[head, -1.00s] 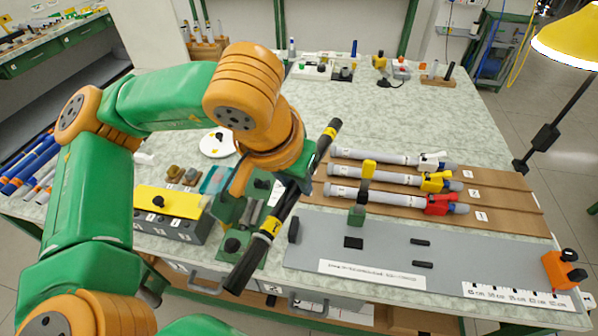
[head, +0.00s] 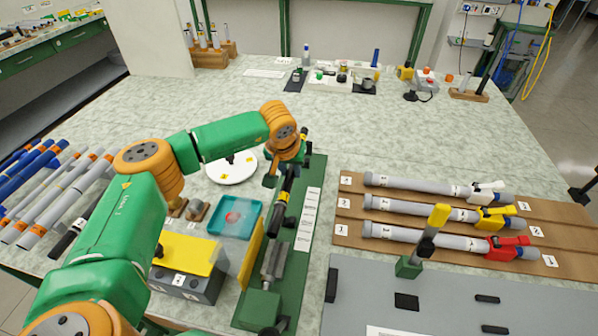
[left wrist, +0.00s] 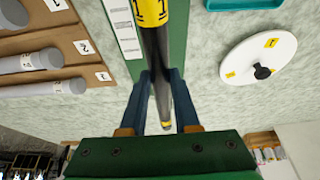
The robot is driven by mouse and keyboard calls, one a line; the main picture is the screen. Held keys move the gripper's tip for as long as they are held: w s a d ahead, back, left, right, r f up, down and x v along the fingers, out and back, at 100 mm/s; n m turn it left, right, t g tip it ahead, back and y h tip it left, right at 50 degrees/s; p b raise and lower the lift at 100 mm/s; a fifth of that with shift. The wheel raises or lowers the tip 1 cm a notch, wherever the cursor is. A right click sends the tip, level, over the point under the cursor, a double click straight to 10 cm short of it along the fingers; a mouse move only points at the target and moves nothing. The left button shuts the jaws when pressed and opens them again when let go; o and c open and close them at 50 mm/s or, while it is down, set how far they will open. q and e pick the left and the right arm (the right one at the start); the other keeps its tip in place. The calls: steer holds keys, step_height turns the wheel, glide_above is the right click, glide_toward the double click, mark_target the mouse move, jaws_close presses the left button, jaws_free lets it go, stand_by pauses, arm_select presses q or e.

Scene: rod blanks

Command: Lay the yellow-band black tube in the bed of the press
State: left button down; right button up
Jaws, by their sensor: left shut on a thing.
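The black tube with yellow bands (head: 284,190) is held lengthwise above the green base plate of the press (head: 312,185). My left gripper (head: 287,160) is shut on it near its far end. In the left wrist view the tube (left wrist: 159,62) runs between the two fingers (left wrist: 160,105), with a band marked 1 towards the top edge. The grey bed of the press (head: 273,262) lies at the near end of the plate, beside an upright yellow panel (head: 250,258). The tube's near end appears above or just beyond the bed; its exact height cannot be told. My right gripper is out of view.
A teal tray (head: 254,212), a white disc (head: 232,172) and a yellow-topped grey box (head: 187,285) stand left of the press. A brown rack (head: 352,212) with three grey tubes and a grey board (head: 450,318) lie right. The back of the table has free room.

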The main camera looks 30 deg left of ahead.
mark_target(289, 181)
arm_select(q)
steer(key=shift+s+d+r, duration=0.2)
steer(key=shift+d, duration=0.05)
step_height(289, 181, down, 6)
steer(key=b, duration=0.4)
steer(key=shift+w+b, duration=0.1)
steer(key=shift+b, duration=0.2)
steer(key=shift+f+b, duration=0.55)
steer(key=shift+f, duration=0.15)
steer(key=c, duration=0.6)
jaws_free()
steer(key=shift+o, duration=0.2)
steer(key=v, duration=0.7)
